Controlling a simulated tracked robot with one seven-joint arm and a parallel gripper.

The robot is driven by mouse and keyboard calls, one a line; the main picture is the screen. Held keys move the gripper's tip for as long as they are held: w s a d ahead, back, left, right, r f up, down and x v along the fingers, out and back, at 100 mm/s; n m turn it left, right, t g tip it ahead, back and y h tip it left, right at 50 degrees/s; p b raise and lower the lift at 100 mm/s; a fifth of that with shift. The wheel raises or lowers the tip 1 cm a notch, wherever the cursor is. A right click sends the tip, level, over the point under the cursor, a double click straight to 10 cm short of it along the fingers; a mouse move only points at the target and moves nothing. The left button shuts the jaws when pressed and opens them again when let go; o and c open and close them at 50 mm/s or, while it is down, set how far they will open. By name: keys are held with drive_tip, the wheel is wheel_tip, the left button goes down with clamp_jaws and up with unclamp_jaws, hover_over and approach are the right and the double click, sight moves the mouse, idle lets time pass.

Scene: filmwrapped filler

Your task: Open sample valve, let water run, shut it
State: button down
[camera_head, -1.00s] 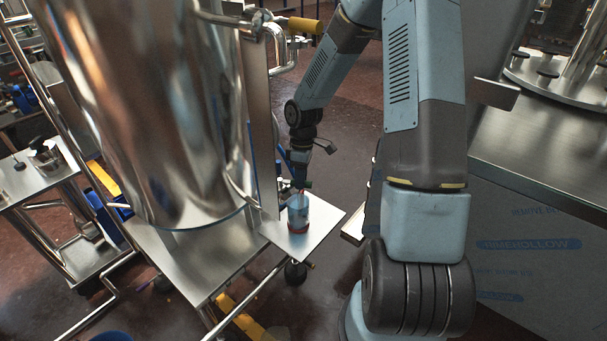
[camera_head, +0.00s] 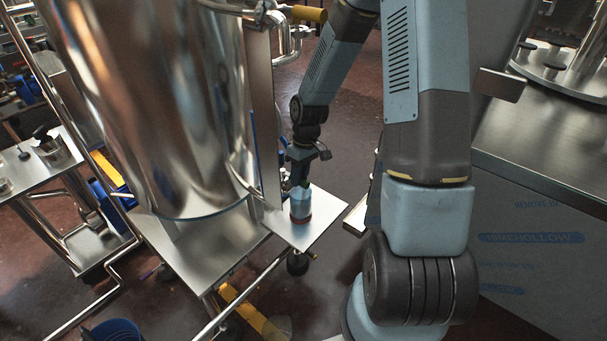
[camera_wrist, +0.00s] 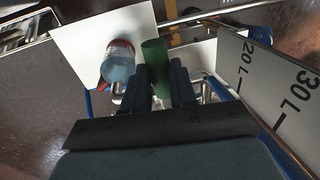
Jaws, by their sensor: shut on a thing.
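A clear bluish beaker with a red base (camera_head: 300,207) stands upright on a small metal shelf (camera_head: 322,222) beside the tall steel tank. In the wrist view the beaker (camera_wrist: 118,62) is just left of a green cylindrical handle (camera_wrist: 155,62), which looks like the sample valve's handle. My gripper (camera_head: 301,178) is low beside the tank, just above the beaker in the head view. In the wrist view my gripper (camera_wrist: 168,78) is shut on the green handle. The valve body and spout are hidden, and I cannot tell whether water is running.
The shiny tank (camera_head: 165,110) fills the left. A panel with litre marks (camera_wrist: 262,85) stands close on the right in the wrist view. A yellow-handled pipe fitting (camera_head: 308,14) is above. A steel bench (camera_head: 545,160) is at right.

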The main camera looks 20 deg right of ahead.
drive_tip(key=shift+w+a+r, duration=0.1)
drive_tip(key=shift+w, duration=0.2)
drive_tip(key=c, duration=1.2)
unclamp_jaws()
drive_tip(key=shift+o, duration=1.4)
drive_tip(key=shift+s, duration=0.1)
wheel_tip(320, 180, up, 13)
drive_tip(key=w+d, duration=0.1)
drive_tip(key=d, duration=0.1)
drive_tip(key=shift+w+d+r, duration=0.15)
drive_tip(key=shift+w, duration=0.1)
